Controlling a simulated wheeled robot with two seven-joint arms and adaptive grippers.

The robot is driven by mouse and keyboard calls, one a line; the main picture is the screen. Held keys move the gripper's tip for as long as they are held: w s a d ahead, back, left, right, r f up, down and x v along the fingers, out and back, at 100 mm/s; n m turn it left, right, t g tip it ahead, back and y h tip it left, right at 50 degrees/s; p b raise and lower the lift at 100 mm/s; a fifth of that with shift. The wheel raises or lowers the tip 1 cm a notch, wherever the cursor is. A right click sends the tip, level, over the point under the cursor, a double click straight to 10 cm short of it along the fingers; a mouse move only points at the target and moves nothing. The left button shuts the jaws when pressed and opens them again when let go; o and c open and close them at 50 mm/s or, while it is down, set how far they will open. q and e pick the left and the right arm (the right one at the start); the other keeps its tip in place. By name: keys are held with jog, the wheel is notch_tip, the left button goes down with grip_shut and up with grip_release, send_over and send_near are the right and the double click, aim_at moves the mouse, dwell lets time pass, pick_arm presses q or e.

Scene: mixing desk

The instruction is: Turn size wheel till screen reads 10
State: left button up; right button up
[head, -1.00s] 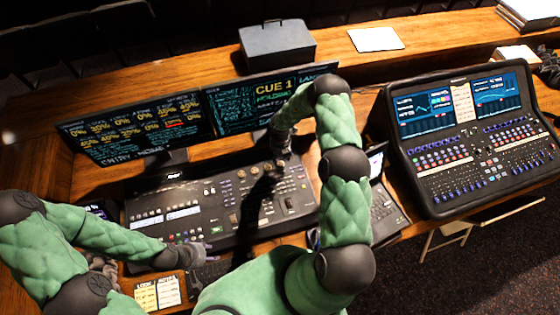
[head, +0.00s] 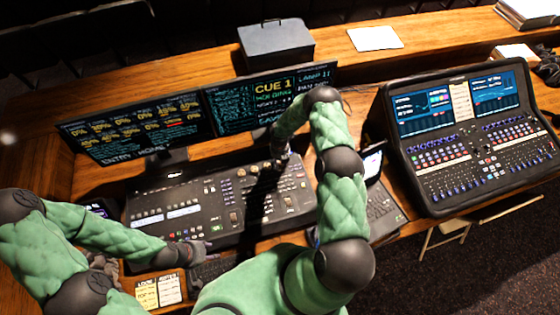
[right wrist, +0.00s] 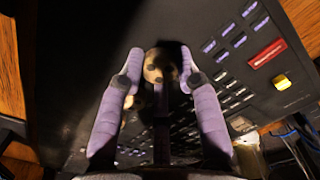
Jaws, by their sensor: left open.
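My right gripper (head: 279,158) points down at the top of the dark lighting desk (head: 155,205), where the arm hides part of the panel. In the right wrist view, a round tan wheel with dark dimples (right wrist: 161,66) sits between the two purple fingertips of this gripper (right wrist: 159,72). The fingers are close beside it, but I cannot tell if both touch it. My left gripper (head: 204,250) is open at the desk's front edge. The right screen (head: 260,103) reads "CUE 1" in yellow; I cannot make out a size reading.
A left screen (head: 135,128) shows yellow percentages. A small laptop (head: 383,212) stands right of my right arm, and a large mixing console (head: 470,140) beyond it. Note cards (head: 158,292) lie at the front left. A grey box (head: 276,45) stands on the back ledge.

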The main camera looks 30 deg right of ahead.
dwell(0.3)
jog(key=shift+f+n+b, duration=0.1)
jog(key=shift+n+b, duration=0.5)
jog(key=shift+n, duration=0.1)
jog(key=shift+n+b, duration=0.55)
jog(key=shift+n, duration=0.55)
jog(key=shift+n+b, duration=0.5)
jog(key=shift+n, duration=1.6)
jog(key=o, duration=1.2)
jog(key=shift+c, duration=0.2)
